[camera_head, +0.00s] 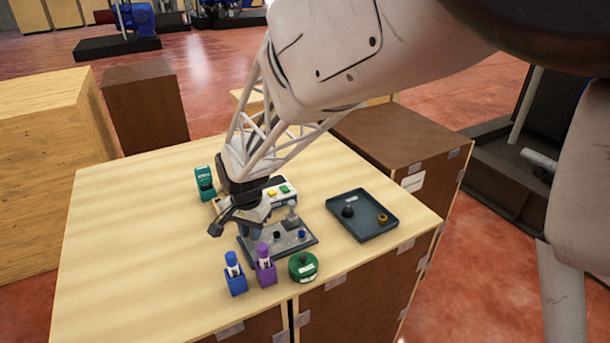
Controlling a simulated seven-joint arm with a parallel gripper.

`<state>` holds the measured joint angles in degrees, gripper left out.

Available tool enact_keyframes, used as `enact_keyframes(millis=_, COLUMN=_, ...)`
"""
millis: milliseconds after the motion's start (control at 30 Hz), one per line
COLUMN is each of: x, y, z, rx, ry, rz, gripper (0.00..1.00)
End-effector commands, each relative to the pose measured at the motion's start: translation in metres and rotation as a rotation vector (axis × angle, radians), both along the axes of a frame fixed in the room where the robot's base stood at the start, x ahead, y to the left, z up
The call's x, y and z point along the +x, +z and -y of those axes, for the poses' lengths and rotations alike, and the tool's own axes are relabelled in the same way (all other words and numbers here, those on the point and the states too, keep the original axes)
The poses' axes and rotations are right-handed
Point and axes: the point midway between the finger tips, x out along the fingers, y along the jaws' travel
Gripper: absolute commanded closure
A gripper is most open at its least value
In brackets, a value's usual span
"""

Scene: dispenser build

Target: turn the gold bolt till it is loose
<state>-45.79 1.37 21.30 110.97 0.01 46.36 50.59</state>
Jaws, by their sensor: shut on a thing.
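My gripper (238,222) points down over the left part of a grey baseplate (300,247) with a small machine on it. It is shut on what I take to be the gold bolt, which its fingers hide. The baseplate carries an upright grey post (292,217) and small dark and blue knobs on its right part. Behind it, a pale panel (279,192) has a yellow and a green button. My gripper and wrist cover the machine's left side.
A blue bottle (236,282), a purple bottle (265,272) and a green round container (303,266) stand close in front. A dark tray (352,228) at right holds a black knob and a gold ring (382,218). A teal device (205,184) stands behind left. The table's left side is clear.

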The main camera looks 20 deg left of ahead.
Motion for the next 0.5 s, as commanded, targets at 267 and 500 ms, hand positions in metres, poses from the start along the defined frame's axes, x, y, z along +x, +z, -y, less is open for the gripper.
enact_keyframes(millis=267, x=0.0002, y=0.0008, z=-0.0003, rx=0.001, ry=0.259, rz=0.001, gripper=1.0)
enact_keyframes(millis=500, x=0.0001, y=0.0007, z=-0.0002, rx=0.0, ry=0.486, rz=0.001, gripper=1.0)
